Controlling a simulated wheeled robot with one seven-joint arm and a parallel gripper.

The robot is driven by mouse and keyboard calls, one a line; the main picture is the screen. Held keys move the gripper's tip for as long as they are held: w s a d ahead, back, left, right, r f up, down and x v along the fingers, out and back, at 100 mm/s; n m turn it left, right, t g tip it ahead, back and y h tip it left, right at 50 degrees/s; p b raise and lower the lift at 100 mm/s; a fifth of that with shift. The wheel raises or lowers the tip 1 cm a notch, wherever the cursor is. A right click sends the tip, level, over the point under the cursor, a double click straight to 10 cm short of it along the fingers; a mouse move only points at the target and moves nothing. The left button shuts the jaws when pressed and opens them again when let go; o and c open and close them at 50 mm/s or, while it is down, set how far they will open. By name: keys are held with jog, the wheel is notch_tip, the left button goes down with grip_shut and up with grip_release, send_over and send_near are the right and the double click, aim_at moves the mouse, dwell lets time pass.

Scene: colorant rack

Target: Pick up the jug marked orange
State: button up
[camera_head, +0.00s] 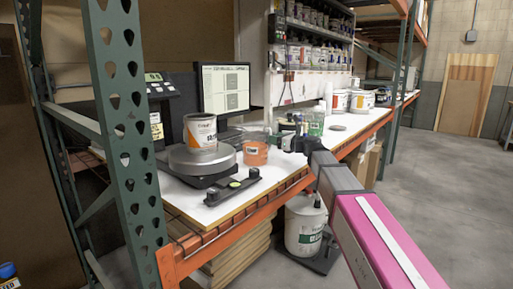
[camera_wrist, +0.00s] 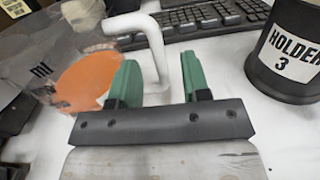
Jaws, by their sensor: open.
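The jug (camera_head: 256,152) is clear with orange contents and stands on the white worktop, right of the scale. In the wrist view the jug (camera_wrist: 85,85) fills the left side, and its white handle (camera_wrist: 151,42) reaches right. My gripper (camera_wrist: 160,65) has two green fingers, set apart. The upright of the handle shows between them, with a gap to the right finger. I cannot tell whether the left finger touches it. In the head view my gripper (camera_head: 287,143) is at the right side of the jug, its fingers hard to make out.
A black cup marked HOLDER 3 (camera_wrist: 288,50) stands close on the right in the wrist view. A keyboard (camera_wrist: 200,20) lies behind. A paint can (camera_head: 200,131) sits on the scale (camera_head: 203,160) left of the jug. A green-filled container (camera_head: 315,122) stands behind my arm.

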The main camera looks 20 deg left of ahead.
aim_at(270, 148)
jog(key=x, duration=0.3)
jog(key=shift+w+a, duration=0.1)
jog(key=shift+a, duration=0.25)
grip_shut()
jog(key=shift+r, duration=0.15)
